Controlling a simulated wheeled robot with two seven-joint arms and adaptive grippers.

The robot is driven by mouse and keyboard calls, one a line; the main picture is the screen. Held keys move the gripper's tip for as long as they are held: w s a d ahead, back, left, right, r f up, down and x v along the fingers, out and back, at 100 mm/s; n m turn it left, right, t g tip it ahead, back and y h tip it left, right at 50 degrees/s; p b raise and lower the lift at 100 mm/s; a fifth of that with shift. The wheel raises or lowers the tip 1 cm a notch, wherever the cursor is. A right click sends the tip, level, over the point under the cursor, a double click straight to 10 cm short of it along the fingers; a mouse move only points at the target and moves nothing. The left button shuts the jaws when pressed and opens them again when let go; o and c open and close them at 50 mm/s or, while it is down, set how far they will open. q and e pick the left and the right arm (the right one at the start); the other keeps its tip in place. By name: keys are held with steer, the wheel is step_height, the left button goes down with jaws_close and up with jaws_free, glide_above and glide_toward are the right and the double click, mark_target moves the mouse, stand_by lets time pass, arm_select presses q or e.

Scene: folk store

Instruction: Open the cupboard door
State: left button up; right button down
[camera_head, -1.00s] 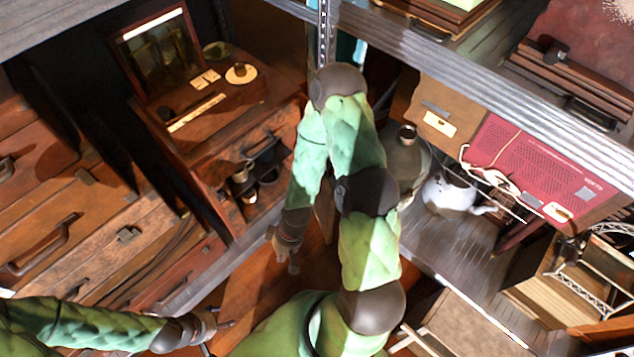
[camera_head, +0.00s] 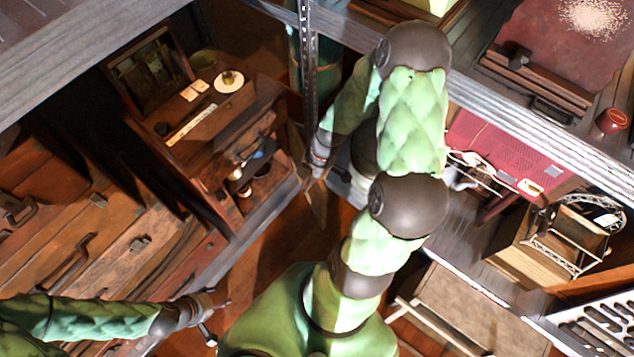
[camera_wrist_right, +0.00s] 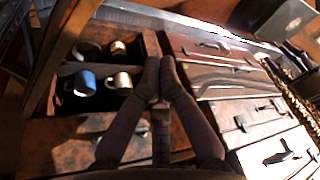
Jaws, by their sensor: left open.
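The wooden cupboard (camera_head: 205,165) stands left of centre in the head view. Its lower compartment is uncovered and holds cups, among them a blue cup (camera_wrist_right: 83,83) and a metal cup (camera_wrist_right: 122,82). A wooden panel (camera_wrist_right: 62,50), apparently the cupboard door, stands swung out at the left of the wrist view; it also shows below my right gripper (camera_head: 312,178) in the head view. In the wrist view my right gripper's fingertips (camera_wrist_right: 160,78) are together in front of the compartment's side, with nothing seen between them. My left gripper (camera_head: 217,318) is open and empty, low at left.
Stacked wooden suitcases and drawers (camera_head: 75,230) fill the left side. A metal shelf post (camera_head: 307,65) rises behind my right arm. A red case (camera_head: 505,150) and a wooden rack (camera_head: 545,240) stand on the right shelf. Some floor (camera_head: 275,245) is free before the cupboard.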

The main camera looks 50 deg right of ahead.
step_height(320, 180, up, 4)
steer(key=s+d+n+p, duration=0.1)
steer(key=d+n, duration=0.1)
steer(key=d, duration=0.1)
steer(key=b+x, duration=0.3)
steer(key=x, duration=0.8)
steer(key=d, duration=0.1)
steer(key=s+d, duration=0.1)
steer(key=d, duration=0.1)
steer(key=shift+s+d+r+b, duration=0.2)
steer(key=shift+d+r+b, duration=0.1)
steer(key=shift+b, duration=0.05)
